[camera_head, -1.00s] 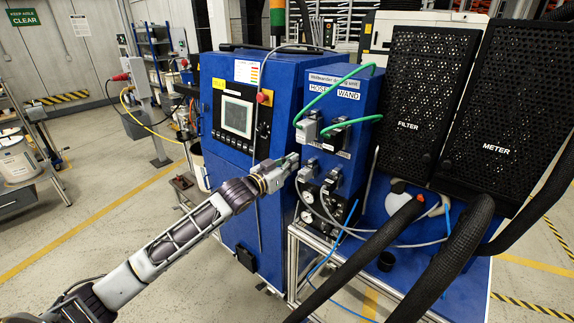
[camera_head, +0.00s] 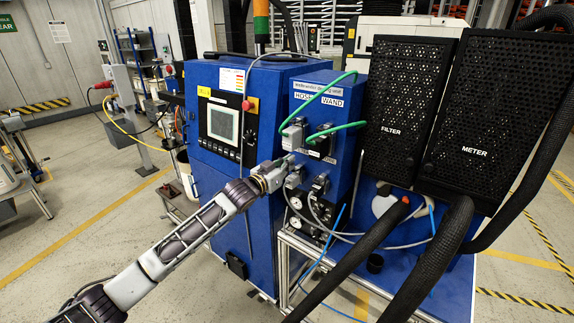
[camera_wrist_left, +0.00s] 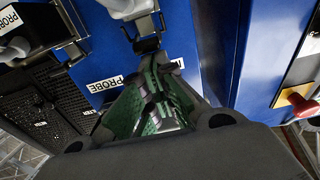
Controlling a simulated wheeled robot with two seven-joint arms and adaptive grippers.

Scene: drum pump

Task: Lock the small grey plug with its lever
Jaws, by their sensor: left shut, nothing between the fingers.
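My left gripper (camera_head: 286,163) is shut and empty in front of the blue connector panel (camera_head: 340,100), between the upper and lower connectors. In the left wrist view its green-padded fingers (camera_wrist_left: 152,78) come together just below a dark latch part (camera_wrist_left: 147,43). A grey plug (camera_wrist_left: 125,8) is above that, cut by the top edge. In the head view a small grey plug (camera_head: 295,178) sits low on the panel, just below the fingers and partly hidden by them. I cannot tell whether its lever is closed or whether the fingers touch it. My right gripper is out of view.
Larger plugs with green cables (camera_head: 331,127) sit above. Another lower plug (camera_head: 320,187) is to the right, with grey cables hanging below. Thick black hoses (camera_head: 441,250) cross the right foreground. A red knob (camera_head: 248,105) is on the cabinet to the left.

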